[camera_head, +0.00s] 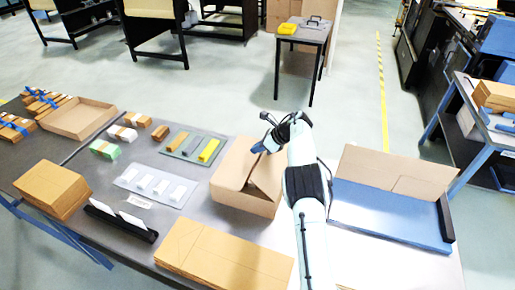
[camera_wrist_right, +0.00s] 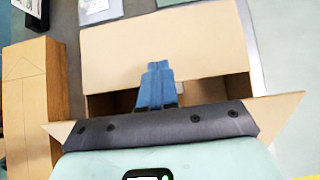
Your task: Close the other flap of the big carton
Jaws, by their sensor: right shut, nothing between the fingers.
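The big carton (camera_head: 245,200) is a brown box on the table, left of my right forearm. One broad flap panel (camera_head: 234,160) lies over its left part; it also shows in the right wrist view (camera_wrist_right: 165,45). Another flap (camera_head: 267,173) stands tilted beside a gap, partly hidden by my arm. Its corners stick out on both sides of my wrist in the wrist view (camera_wrist_right: 283,112). My right gripper (camera_head: 264,143) is shut and empty over the carton's far side. Its blue fingers (camera_wrist_right: 155,85) are over the opening; contact cannot be told. My left gripper is out of view.
Flat brown cardboard (camera_head: 225,255) lies in front of the carton. A mat with small white items (camera_head: 155,185) and a tray with coloured items (camera_head: 195,146) lie to the left. A blue panel (camera_head: 390,213) with an upright brown board (camera_head: 395,172) is at right.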

